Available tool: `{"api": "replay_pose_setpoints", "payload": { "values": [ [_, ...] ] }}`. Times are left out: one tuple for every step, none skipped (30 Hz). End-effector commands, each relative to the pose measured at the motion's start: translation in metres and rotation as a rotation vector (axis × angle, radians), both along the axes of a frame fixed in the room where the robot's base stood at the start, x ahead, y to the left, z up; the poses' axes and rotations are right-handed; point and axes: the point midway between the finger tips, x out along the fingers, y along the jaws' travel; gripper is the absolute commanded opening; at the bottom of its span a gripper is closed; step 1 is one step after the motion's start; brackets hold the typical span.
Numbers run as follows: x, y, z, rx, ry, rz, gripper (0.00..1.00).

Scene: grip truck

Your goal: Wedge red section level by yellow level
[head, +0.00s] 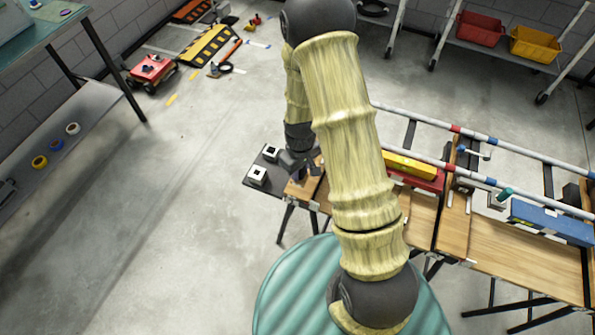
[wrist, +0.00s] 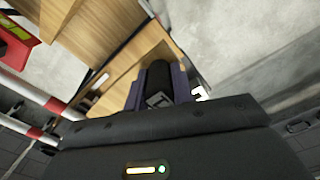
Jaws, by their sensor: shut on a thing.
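The yellow level (head: 410,164) lies along the red section (head: 420,181) on the wooden bench, just right of my arm; part of both is hidden by the arm. In the wrist view the red section (wrist: 17,50) shows at the upper left, with a strip of the yellow level (wrist: 14,27) on it. My gripper (head: 300,170) is low over the bench's left end, left of the red section and apart from it. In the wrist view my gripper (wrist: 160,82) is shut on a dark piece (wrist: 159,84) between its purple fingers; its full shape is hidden.
Two pale square pieces with dark centres (head: 257,175) stand on a dark plate at the bench's left end. Striped rails (head: 480,135) run behind the red section. A blue section (head: 550,221) lies to the right.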

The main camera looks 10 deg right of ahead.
Motion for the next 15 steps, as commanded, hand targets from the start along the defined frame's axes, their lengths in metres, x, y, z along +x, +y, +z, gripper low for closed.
{"api": "replay_pose_setpoints", "payload": {
  "values": [
    [0.0000,0.0001,-0.0116,0.000,0.000,0.000,0.00],
    [0.0001,0.0002,-0.0138,0.000,0.000,0.001,0.00],
    [0.0000,0.0004,-0.0172,0.000,0.000,0.001,0.00],
    [0.0001,0.0004,-0.0181,0.000,0.000,0.001,0.00],
    [0.0001,0.0005,-0.0185,0.000,0.000,0.001,0.00],
    [0.0001,0.0006,-0.0184,0.000,0.000,0.001,0.00],
    [0.0001,0.0007,-0.0180,0.000,0.000,0.002,0.00],
    [0.0001,0.0008,-0.0176,0.000,0.000,0.002,0.00],
    [0.0001,0.0008,-0.0170,0.000,0.000,0.002,0.00],
    [0.0001,0.0009,-0.0167,0.000,0.000,0.002,0.00],
    [0.0001,0.0009,-0.0166,0.000,0.000,0.002,0.00],
    [0.0001,0.0009,-0.0166,0.000,0.000,0.002,0.00],
    [0.0000,0.0010,-0.0166,0.000,0.000,0.002,0.00],
    [0.0000,0.0010,-0.0166,0.000,0.000,0.002,0.00],
    [0.0000,0.0010,-0.0167,0.000,0.000,0.002,0.00]
  ]
}}
